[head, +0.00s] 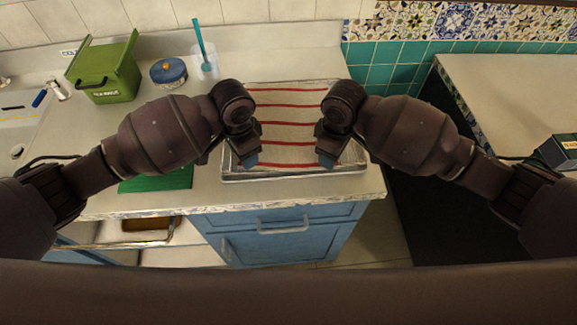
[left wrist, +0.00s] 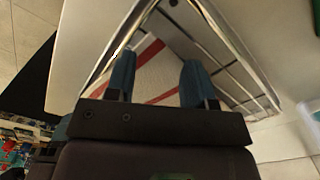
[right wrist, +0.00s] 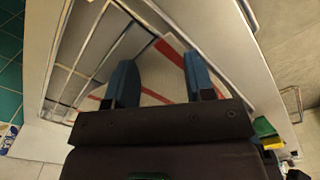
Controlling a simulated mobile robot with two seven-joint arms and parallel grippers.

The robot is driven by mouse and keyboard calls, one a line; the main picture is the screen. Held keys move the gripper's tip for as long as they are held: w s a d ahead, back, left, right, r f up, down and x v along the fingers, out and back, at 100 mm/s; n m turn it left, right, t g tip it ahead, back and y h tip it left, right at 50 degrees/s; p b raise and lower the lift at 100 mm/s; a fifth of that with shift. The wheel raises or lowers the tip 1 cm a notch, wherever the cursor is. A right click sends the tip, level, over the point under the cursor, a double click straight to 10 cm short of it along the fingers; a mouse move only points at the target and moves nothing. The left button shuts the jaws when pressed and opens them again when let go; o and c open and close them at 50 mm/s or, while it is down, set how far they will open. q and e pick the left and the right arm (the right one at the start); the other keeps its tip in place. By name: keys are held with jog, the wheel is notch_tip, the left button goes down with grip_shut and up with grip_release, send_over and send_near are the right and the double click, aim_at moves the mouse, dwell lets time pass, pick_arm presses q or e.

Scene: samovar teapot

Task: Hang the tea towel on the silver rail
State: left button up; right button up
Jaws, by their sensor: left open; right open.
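The tea towel (head: 285,125), white with red stripes, lies flat on a metal rack-like tray (head: 290,177) on the counter. It also shows between the fingers in the left wrist view (left wrist: 158,75) and the right wrist view (right wrist: 163,72). My left gripper (head: 250,161) is open over the towel's near left corner. My right gripper (head: 327,160) is open over its near right corner. Whether the fingertips touch the cloth, I cannot tell. A silver bar (head: 283,227) is on the blue drawer front below the tray; whether this is the rail is unclear.
A green box (head: 104,75), a blue-lidded tin (head: 168,72) and a cup with a teal stick (head: 206,66) stand at the back left. A green mat (head: 156,181) lies left of the tray. A dark gap (head: 420,190) separates this counter from the right one (head: 515,95).

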pick_arm(q)
jog(key=shift+f, duration=0.15)
pick_arm(e)
jog(key=shift+f, duration=0.2)
pick_arm(q)
jog(key=shift+c, duration=0.2)
pick_arm(e)
jog(key=shift+c, duration=0.2)
pick_arm(q)
grip_shut()
pick_arm(e)
grip_shut()
jog(key=shift+r, duration=0.1)
